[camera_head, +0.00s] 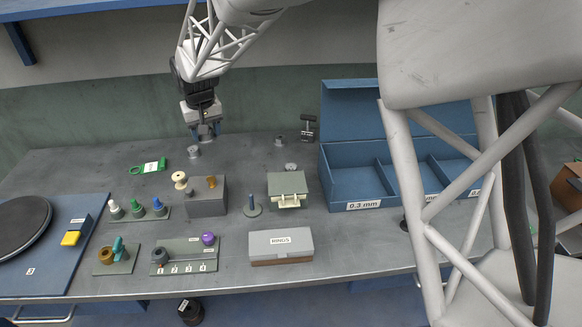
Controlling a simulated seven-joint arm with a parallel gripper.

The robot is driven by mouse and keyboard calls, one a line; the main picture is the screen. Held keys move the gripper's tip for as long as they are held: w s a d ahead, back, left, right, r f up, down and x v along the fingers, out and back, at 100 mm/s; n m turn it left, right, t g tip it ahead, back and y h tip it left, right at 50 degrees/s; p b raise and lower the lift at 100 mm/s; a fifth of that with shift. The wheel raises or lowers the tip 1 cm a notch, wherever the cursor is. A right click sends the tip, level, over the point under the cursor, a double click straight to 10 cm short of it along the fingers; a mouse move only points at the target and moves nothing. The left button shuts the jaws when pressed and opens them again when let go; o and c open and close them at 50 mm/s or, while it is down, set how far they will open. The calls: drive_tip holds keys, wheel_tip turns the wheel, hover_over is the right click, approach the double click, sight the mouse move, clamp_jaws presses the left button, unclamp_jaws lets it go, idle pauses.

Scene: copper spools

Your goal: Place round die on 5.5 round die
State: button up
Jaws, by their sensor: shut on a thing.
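A small grey round piece (194,152) stands on the bench just below and slightly left of the fingertips. Two more small grey round pieces are farther right, one at the back (280,140) and one nearer (291,167). I cannot read any size marking, so I cannot tell which is the 5.5 round die.
An open blue compartment box (352,192) and a small dark stand (308,129) are to the right.

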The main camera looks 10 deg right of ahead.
drive_tip(key=s+a+r+n, duration=0.1)
drive_tip(key=s+a+n, duration=0.1)
drive_tip(key=a, duration=1)
drive_tip(key=s+a+r+n, duration=0.1)
drive_tip(key=a+n, duration=0.1)
drive_tip(key=a, duration=0.9)
drive_tip(key=m+h, duration=0.1)
drive_tip(key=m, duration=1.2)
hover_over(291, 167)
wheel_tip(291, 167, down, 7)
drive_tip(key=shift+f, duration=0.15)
drive_tip(key=shift+f, duration=0.1)
drive_tip(key=shift+f, duration=0.2)
clamp_jaws()
drive_tip(key=shift+f, duration=2.85)
